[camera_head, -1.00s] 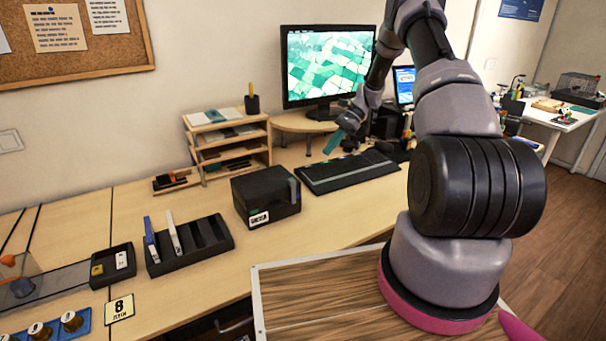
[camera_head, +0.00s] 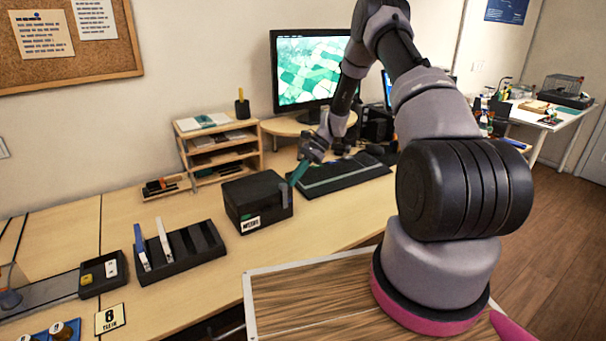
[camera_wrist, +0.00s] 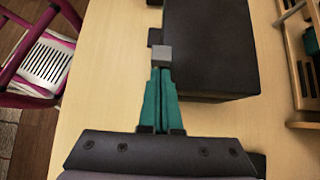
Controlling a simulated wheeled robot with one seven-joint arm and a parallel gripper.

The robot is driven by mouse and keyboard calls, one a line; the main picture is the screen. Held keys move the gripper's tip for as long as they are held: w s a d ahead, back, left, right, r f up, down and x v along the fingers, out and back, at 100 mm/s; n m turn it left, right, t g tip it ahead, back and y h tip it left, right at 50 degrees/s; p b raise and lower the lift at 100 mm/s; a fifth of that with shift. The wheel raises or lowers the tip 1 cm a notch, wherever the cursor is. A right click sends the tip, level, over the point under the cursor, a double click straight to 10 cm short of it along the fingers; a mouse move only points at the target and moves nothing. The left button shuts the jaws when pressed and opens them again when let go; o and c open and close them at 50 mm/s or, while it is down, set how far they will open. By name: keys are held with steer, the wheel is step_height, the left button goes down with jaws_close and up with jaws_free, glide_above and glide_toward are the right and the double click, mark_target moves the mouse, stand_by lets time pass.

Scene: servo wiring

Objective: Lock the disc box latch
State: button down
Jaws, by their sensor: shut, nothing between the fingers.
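The disc box (camera_head: 250,195) is a black box with a white label on its front, standing on the desk with its lid down. A grey latch (camera_head: 284,194) is on its right side. My gripper (camera_head: 294,181) has teal fingers and is shut and empty, at the box's right side near the latch. In the wrist view the box (camera_wrist: 212,45) fills the upper middle, and the grey latch (camera_wrist: 161,55) sticks out from its side. There the closed fingertips (camera_wrist: 160,70) are right at the latch; I cannot tell whether they touch it.
A black keyboard (camera_head: 345,175) lies just right of the box. A slotted black rack (camera_head: 182,258) stands to its left. A wooden shelf (camera_head: 217,133) stands behind, and a monitor (camera_head: 310,70) at the back. Bare desk lies in front of the box.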

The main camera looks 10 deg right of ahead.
mark_target(284, 184)
steer(key=shift+a, duration=0.25)
steer(key=a, duration=0.1)
steer(key=s+a, duration=0.1)
steer(key=shift+a, duration=0.3)
steer(key=shift+d, duration=0.2)
steer(key=d, duration=0.1)
steer(key=w+d, duration=0.1)
steer(key=d, duration=0.2)
steer(key=shift+w+d+r, duration=0.2)
steer(key=shift+w+r, duration=0.2)
steer(key=v, duration=0.8)
steer(key=shift+d+r, duration=0.15)
steer(key=shift+r, duration=0.25)
